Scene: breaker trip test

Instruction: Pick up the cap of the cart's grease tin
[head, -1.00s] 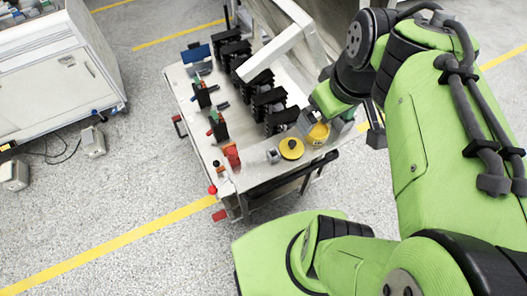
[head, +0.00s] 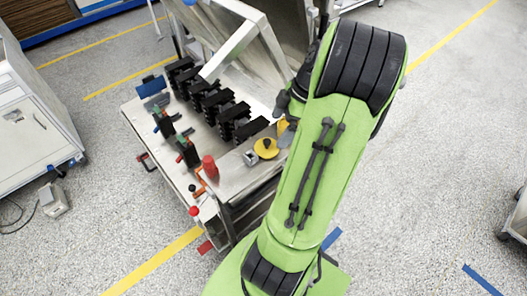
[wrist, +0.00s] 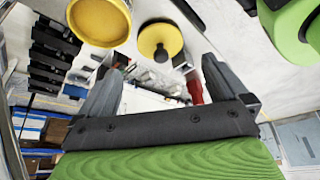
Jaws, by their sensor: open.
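The cap, a yellow disc with a dark knob (head: 266,148), lies near the front right corner of the cart's top (head: 232,168). The yellow grease tin (head: 283,127) stands just beyond it, partly hidden by my arm. In the wrist view the cap (wrist: 152,36) is at top centre, and the round yellow tin (wrist: 98,22) is at top left. My gripper (wrist: 160,66) is open, with nothing between its fingers. The cap appears beyond the fingertips, roughly in line with the gap, apart from both fingers. In the head view my arm mostly hides the gripper.
A small grey metal piece (head: 250,158) sits beside the cap. A row of black breakers (head: 212,103) and a slanted pale frame (head: 232,50) stand behind. A red cylinder (head: 210,168) stands left.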

